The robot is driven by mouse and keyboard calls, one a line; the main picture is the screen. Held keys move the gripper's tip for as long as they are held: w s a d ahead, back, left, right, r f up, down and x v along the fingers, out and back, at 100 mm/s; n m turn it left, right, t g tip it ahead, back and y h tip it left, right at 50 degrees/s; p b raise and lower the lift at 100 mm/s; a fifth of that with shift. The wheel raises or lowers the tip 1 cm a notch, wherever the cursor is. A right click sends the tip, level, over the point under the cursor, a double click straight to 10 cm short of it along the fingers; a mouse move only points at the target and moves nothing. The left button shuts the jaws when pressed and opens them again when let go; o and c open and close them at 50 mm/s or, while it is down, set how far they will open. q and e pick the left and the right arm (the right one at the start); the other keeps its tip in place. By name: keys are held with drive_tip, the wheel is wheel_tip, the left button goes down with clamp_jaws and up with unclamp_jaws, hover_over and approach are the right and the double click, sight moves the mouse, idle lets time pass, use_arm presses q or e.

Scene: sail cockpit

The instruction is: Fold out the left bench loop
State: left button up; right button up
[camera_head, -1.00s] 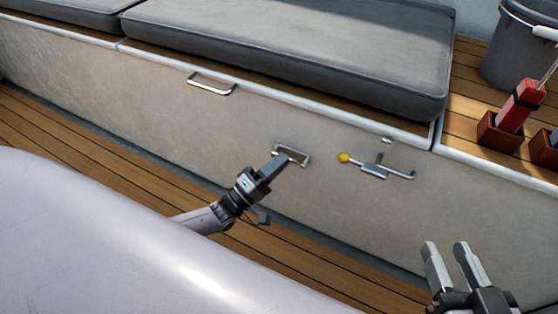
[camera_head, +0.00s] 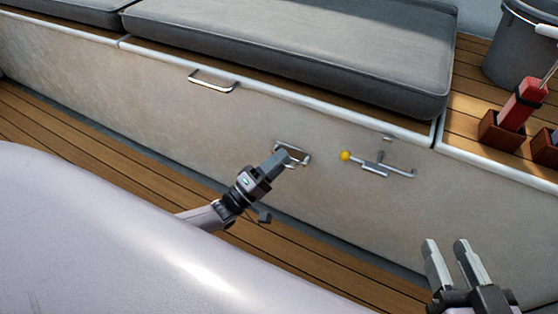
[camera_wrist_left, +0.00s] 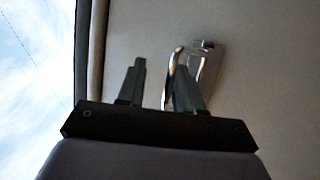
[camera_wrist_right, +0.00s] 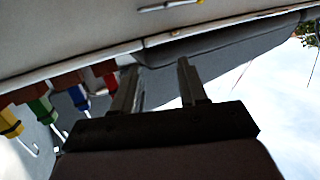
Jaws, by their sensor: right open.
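The metal loop (camera_head: 303,161) sits on the pale bench front, left of the yellow-knobbed latch. In the head view my left gripper (camera_head: 281,157) covers part of it. In the left wrist view the loop (camera_wrist_left: 200,62) stands out from its plate at an angle. The right-hand finger of my left gripper (camera_wrist_left: 160,75) is at the loop, overlapping its wire; contact is unclear. The left-hand finger is apart from it, and the jaws are open. My right gripper (camera_head: 448,252) is open and empty, low at the right; it also shows in the right wrist view (camera_wrist_right: 157,75).
A bar handle (camera_head: 212,84) is higher up on the bench front. A latch with a yellow knob (camera_head: 345,156) is right of the loop. Grey cushions (camera_head: 290,50) lie on top. A red-handled winch handle (camera_head: 520,105) and a bucket (camera_head: 515,50) stand at the right.

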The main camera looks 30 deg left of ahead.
use_arm(q)
drive_tip(key=v, duration=0.7)
drive_tip(key=shift+p, duration=0.3)
use_arm(e)
drive_tip(key=shift+a+f, duration=0.15)
